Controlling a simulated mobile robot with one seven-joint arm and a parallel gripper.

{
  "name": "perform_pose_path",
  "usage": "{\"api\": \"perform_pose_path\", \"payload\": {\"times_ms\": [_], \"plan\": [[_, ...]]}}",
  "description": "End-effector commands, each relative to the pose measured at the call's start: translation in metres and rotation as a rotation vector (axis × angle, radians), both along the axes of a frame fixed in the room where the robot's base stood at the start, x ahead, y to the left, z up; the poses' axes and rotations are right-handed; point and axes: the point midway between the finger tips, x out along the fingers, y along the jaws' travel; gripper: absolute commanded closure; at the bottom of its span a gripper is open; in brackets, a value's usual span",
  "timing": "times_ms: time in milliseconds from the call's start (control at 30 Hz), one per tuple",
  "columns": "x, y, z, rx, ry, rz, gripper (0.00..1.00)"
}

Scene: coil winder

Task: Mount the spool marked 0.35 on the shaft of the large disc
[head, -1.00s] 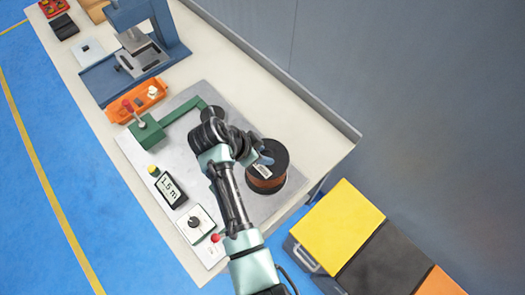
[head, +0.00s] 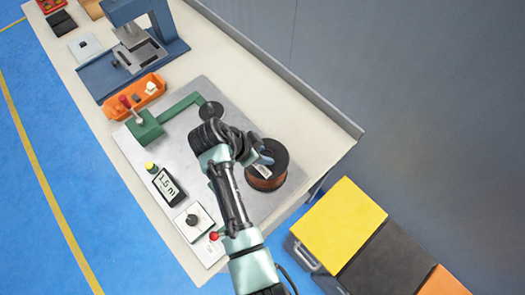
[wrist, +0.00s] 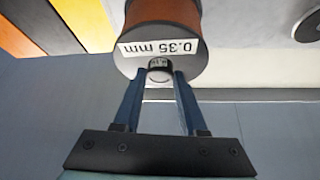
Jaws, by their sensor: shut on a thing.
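In the head view the spool (head: 264,180) shows a dark flange at the right end of the grey plate. My gripper (wrist: 160,74) is shut on the small hub at the spool's end, with a blue finger on each side. In the head view my gripper (head: 264,158) is partly hidden by my wrist. A dark disc (head: 211,110) sits at the end of the green arm, left of and behind the spool. I cannot make out its shaft.
An orange tray (head: 135,97) and a blue press (head: 140,50) stand beyond. A wall is at right; yellow, black and orange boxes (head: 337,222) stand below.

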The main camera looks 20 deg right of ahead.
Motion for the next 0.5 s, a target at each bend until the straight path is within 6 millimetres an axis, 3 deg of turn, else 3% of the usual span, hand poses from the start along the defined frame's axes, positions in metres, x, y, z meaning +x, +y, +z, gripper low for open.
{"api": "perform_pose_path", "payload": {"times_ms": [367, 400, 500], "plan": [[0.0031, -0.0008, -0.0057, -0.005, -0.010, 0.001, 1.00], [0.0031, -0.0008, -0.0044, -0.005, -0.010, 0.001, 0.52], [0.0026, -0.0006, -0.0051, -0.004, -0.007, 0.000, 0.34]]}}
